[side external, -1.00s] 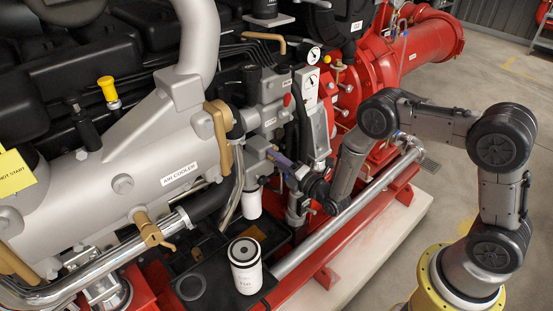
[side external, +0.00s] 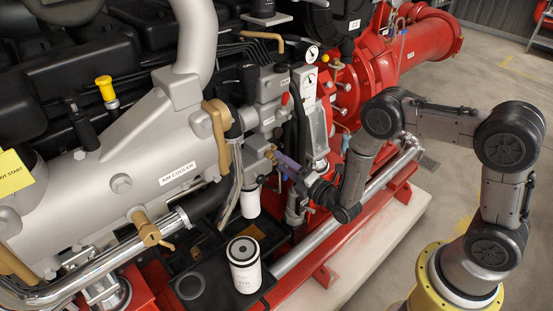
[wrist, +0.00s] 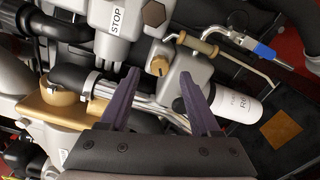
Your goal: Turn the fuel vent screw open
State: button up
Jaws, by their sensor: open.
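A small brass screw (wrist: 160,67) sits on a grey housing in the wrist view; I take it for the fuel vent screw. It also shows in the side view (side external: 270,153), small, just beyond the fingertips. My gripper (wrist: 160,74) has two purple fingers spread apart, with the screw seen between and slightly beyond their tips. Nothing is held. In the side view my gripper (side external: 280,160) reaches in from the right toward the housing. Whether the fingers touch the screw cannot be told.
A white filter (wrist: 232,103) hangs right of the screw in the wrist view. A brass-coloured cylinder (wrist: 198,44) and a blue-handled valve (wrist: 262,52) lie at upper right. A "STOP" label (wrist: 117,22) is above. A second white filter (side external: 244,266) stands nearer the camera.

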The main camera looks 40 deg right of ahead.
jog(key=s, duration=1)
